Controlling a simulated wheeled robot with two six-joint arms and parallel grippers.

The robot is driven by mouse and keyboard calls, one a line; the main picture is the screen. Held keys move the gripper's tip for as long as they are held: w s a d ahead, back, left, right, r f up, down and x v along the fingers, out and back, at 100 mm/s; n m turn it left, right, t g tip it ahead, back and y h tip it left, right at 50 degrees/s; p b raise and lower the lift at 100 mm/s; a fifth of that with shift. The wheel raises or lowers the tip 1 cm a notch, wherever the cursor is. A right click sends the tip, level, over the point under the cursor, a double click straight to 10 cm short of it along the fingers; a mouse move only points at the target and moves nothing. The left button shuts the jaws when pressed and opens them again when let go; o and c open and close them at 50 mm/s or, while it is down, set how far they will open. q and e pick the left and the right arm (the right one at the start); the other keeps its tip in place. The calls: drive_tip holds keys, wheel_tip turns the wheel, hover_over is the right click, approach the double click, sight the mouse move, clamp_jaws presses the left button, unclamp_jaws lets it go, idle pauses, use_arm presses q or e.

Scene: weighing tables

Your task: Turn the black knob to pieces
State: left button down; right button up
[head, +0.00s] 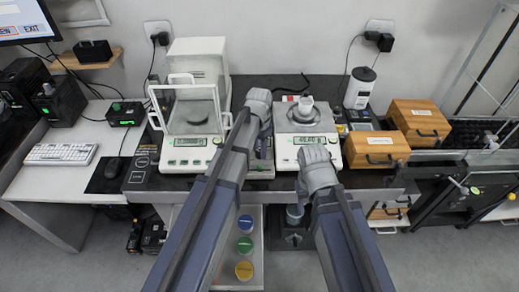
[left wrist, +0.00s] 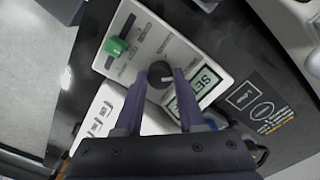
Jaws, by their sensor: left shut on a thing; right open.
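The black knob (left wrist: 160,73) sits on a light control panel (left wrist: 200,60) in the left wrist view. The two purple fingers of my left gripper (left wrist: 161,80) are on either side of it, shut on it. Small printed marks surround the knob, too small to read, so I cannot tell its setting. A display reading "SET" (left wrist: 203,85) is beside it. In the head view, my left arm hides the knob, and the panel unit (head: 262,165) shows only partly between the two balances.
A green slider (left wrist: 117,46) is on the same panel. A glass-shielded balance (head: 188,140) stands left of my left arm. Wooden drawer boxes (head: 376,148) are farther right.

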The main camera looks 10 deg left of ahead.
use_arm(q)
drive_tip(key=shift+m, duration=0.6)
drive_tip(key=c, duration=0.5)
unclamp_jaws()
wheel_tip(320, 180, up, 8)
drive_tip(key=p, duration=0.8)
drive_tip(key=shift+f, duration=0.1)
drive_tip(key=s+d+n, duration=0.2)
drive_tip(key=s+d, duration=0.1)
drive_tip(key=s, duration=0.7)
drive_tip(key=s+d+n+y, duration=0.1)
drive_tip(key=s+d+n, duration=0.2)
drive_tip(key=s, duration=0.6)
drive_tip(key=shift+s+d, duration=0.4)
